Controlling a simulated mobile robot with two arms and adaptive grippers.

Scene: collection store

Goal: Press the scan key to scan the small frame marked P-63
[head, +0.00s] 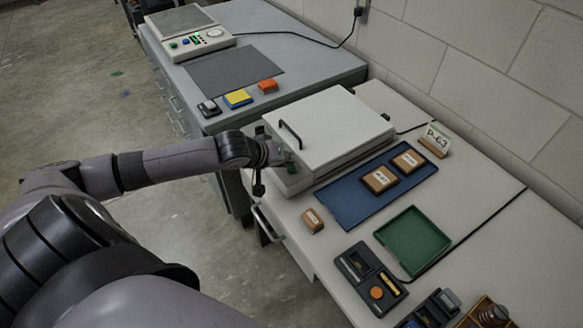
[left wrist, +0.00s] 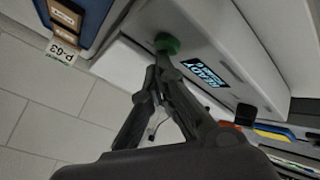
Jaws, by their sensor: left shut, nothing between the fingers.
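The flatbed scanner (head: 335,125) stands on the pale bench with its white lid down and a black handle on top. In the left wrist view, its front panel has a round green key (left wrist: 166,43) and a lit display (left wrist: 206,73) reading READY. My left gripper (head: 284,160) is shut and empty at the scanner's front panel; in the left wrist view its fingertips (left wrist: 160,62) are right by the green key. I cannot tell whether they touch it. Whatever lies under the lid is hidden. My right gripper is out of view.
Two small wooden frames (head: 380,180) lie on the blue mat (head: 345,205), another (head: 312,221) on the bench before it. Nearer are a green tray (head: 413,241) and a dark organiser (head: 370,279). A grey bench (head: 310,65) behind holds a console (head: 190,40) and coloured blocks (head: 238,98).

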